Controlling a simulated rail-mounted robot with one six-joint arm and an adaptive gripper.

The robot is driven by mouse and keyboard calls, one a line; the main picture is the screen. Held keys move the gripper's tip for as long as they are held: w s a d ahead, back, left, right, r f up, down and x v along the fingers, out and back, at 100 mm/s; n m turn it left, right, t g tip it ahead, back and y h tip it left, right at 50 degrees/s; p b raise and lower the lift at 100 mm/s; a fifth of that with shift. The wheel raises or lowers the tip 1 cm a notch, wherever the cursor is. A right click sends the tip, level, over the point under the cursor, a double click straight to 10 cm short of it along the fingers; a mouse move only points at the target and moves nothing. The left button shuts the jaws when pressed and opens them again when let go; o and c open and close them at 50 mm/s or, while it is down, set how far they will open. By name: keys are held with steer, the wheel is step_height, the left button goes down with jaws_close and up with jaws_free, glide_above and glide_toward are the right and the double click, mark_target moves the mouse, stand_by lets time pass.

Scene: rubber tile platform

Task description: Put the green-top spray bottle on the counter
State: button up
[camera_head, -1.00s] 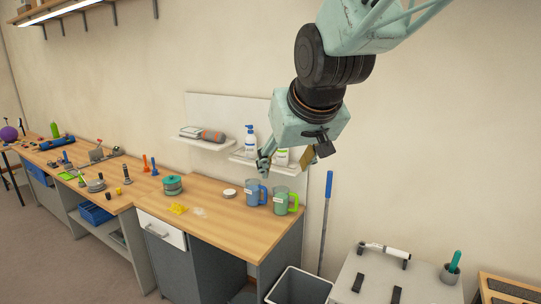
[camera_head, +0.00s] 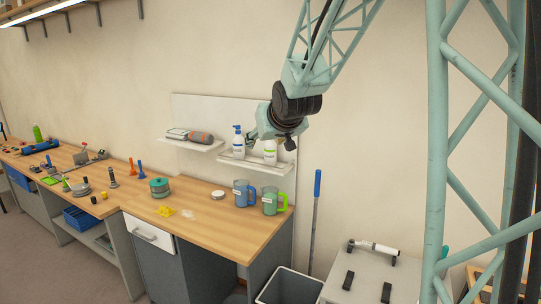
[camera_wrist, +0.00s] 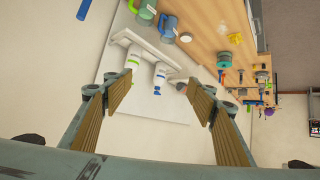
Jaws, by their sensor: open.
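The white bottle with green markings (camera_head: 270,150) stands upright on the right wall shelf; my gripper partly hides its top, so I cannot tell its top's colour there. In the wrist view this bottle (camera_wrist: 132,60) appears at the left, near the left finger. My gripper (camera_wrist: 165,92) is open and empty, with the bottles beyond its fingers. In the head view my gripper (camera_head: 268,138) is close to the bottles, and contact cannot be made out. The wooden counter (camera_head: 215,228) lies below the shelf.
A white bottle with a blue top (camera_head: 237,143) stands beside it on the shelf (camera_head: 245,163). A blue mug (camera_head: 241,194) and a green mug (camera_head: 270,202) stand below on the counter. Clear wood lies at the counter's front right.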

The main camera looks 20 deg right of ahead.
steer(key=w+d+f+t, duration=0.1)
steer(key=w+d+f, duration=0.2)
steer(key=w, duration=0.3)
steer(key=w+d+f+t+b, duration=0.1)
steer(key=w+d+f, duration=0.15)
steer(key=w, duration=0.35)
steer(key=w+d+f+t, duration=0.1)
steer(key=w+d+f, duration=0.1)
steer(key=w+d, duration=0.25)
steer(key=t+b, duration=0.2)
steer(key=t, duration=0.2)
glide_toward(273, 152)
steer(key=shift+s+a+r, duration=0.15)
steer(key=shift+s, duration=0.15)
steer(key=shift+w, duration=0.1)
steer(key=shift+w+d+p, duration=0.15)
steer(key=shift+w, duration=1.25)
steer(key=shift+w+d+p, duration=0.15)
steer(key=shift+w+d, duration=0.05)
steer(key=shift+w, duration=1.2)
steer(key=shift+w+d+p, duration=0.15)
steer(key=shift+w, duration=1.25)
steer(key=shift+w, duration=0.1)
steer(key=shift+w+d, duration=0.1)
steer(key=shift+w, duration=1.15)
steer(key=shift+w+d, duration=0.15)
steer(key=shift+w, duration=1.1)
steer(key=shift+r, duration=0.1)
